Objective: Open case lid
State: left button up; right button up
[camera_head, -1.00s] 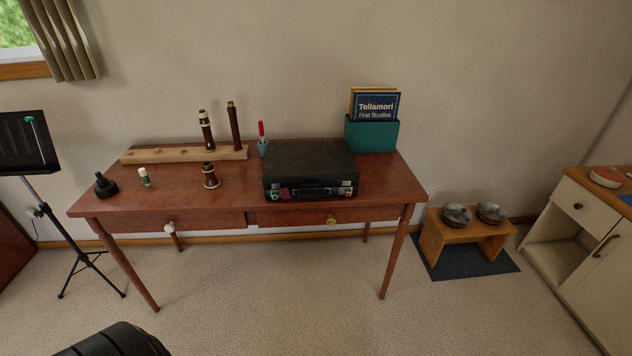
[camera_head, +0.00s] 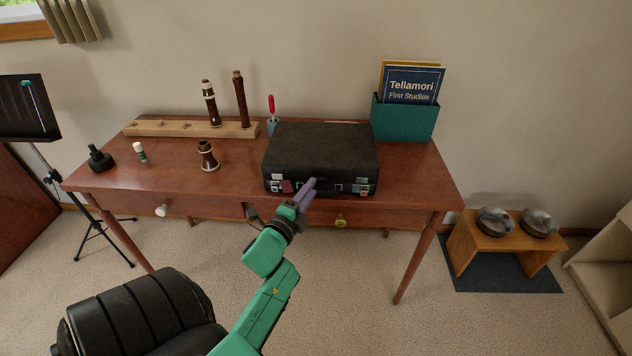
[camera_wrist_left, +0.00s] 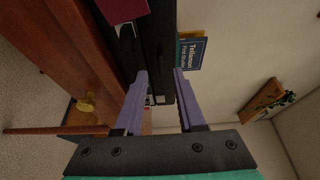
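The black case (camera_head: 320,150) lies closed on the wooden desk, its latches and handle facing the front. A dark red tag (camera_head: 288,186) hangs at its front left; it shows large in the left wrist view (camera_wrist_left: 122,10). My left gripper (camera_head: 308,188) is at the middle of the case's front, by the handle. In the left wrist view its two purple fingers (camera_wrist_left: 160,74) are apart with nothing clearly held between them, and the dark case front lies just beyond. I cannot tell whether a finger touches the case. My right gripper is not in view.
The wooden desk (camera_head: 115,180) also bears instrument joints, a wooden rack (camera_head: 165,130), a cup with a red-handled tool (camera_head: 272,108) and a teal book holder (camera_head: 405,120) behind the case's right side. A yellow drawer knob (camera_head: 340,222) sits below the case.

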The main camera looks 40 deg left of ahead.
aim_at(318, 180)
pick_arm(q)
jog(key=x, duration=0.3)
jog(key=shift+w+a, duration=0.1)
jog(key=shift+w, duration=0.25)
grip_shut()
dwell(1.1)
